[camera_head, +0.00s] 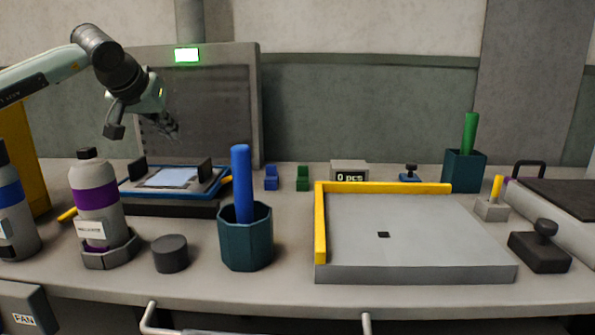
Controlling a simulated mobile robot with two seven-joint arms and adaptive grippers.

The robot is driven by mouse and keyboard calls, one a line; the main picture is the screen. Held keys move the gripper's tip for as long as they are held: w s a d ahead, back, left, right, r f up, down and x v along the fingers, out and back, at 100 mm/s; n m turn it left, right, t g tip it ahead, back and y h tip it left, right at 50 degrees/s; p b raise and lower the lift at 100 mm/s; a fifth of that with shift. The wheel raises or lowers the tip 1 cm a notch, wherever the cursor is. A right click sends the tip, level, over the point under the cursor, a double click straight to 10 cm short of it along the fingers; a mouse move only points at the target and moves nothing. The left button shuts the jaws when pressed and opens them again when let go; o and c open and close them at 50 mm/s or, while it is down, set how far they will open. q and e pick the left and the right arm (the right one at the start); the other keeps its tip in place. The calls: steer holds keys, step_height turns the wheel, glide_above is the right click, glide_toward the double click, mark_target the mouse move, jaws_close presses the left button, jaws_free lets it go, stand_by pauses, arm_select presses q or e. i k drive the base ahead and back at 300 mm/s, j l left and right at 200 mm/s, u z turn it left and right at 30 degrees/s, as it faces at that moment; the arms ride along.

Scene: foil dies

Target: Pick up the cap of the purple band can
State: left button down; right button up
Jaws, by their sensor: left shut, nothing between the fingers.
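The purple band can (95,196) stands upright in a grey angular holder (110,252) at the left of the bench. It is grey with a purple band, a white label and a small dark top (87,153). A dark grey round cylinder (170,254), which looks like a loose cap, stands on the bench just right of the holder. I cannot tell for sure which dark piece is this can's cap. My left gripper (168,128) is shut and empty, raised above and behind the can, apart from it. My right gripper is not in view.
A blue-banded can (12,215) is cut off at the left edge. A dark teal cup (245,240) with a blue stick stands right of the cylinder. Behind are a blue-edged fixture (200,186) and a panel. A grey plate (420,235) with yellow rails fills the right.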

mark_target(170, 254)
steer(key=k+l, duration=0.2)
steer(key=k, duration=0.2)
steer(key=k+l, duration=0.2)
steer(key=k, duration=0.15)
steer(key=k+l, duration=0.25)
steer(key=k, duration=0.15)
